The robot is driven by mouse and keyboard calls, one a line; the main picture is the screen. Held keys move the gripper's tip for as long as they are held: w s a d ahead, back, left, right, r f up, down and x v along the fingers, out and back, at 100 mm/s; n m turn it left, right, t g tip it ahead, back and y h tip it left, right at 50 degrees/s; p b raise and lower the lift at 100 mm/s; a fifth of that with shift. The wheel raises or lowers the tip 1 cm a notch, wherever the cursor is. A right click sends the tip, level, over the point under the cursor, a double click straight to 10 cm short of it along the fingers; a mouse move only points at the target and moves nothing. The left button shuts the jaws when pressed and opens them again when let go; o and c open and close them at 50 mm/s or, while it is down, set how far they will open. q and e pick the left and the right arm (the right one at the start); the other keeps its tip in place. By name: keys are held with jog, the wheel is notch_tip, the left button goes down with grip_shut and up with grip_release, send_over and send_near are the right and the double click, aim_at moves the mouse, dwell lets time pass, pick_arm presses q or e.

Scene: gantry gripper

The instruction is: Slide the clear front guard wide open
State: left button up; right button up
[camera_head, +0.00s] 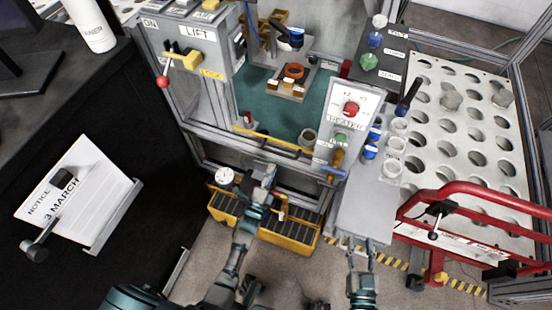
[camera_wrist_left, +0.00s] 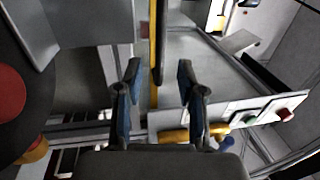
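The clear front guard is hard to make out; its see-through pane cannot be told from the opening of the gantry cell. A yellow strip (camera_head: 272,139) runs along the cell's front, and a yellow strip with a dark bar (camera_wrist_left: 154,75) shows between my left fingers in the left wrist view. My left gripper (camera_head: 268,172) is in front of the cell's lower front frame. Its fingers (camera_wrist_left: 158,80) are apart, with nothing visibly clamped; contact with the strip cannot be told. My right gripper (camera_head: 361,249) is low, below the grey side shelf, with its fingers apart and empty.
A LIFT box with a red-knobbed lever (camera_head: 163,82) stands left of the opening. A panel with a red button (camera_head: 351,108) stands right. A yellow tray (camera_head: 290,232) lies below. A red rail (camera_head: 470,190) and perforated table (camera_head: 465,130) are at right.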

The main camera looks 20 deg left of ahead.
pick_arm(q)
jog(key=s, duration=0.4)
jog(key=shift+f, duration=0.35)
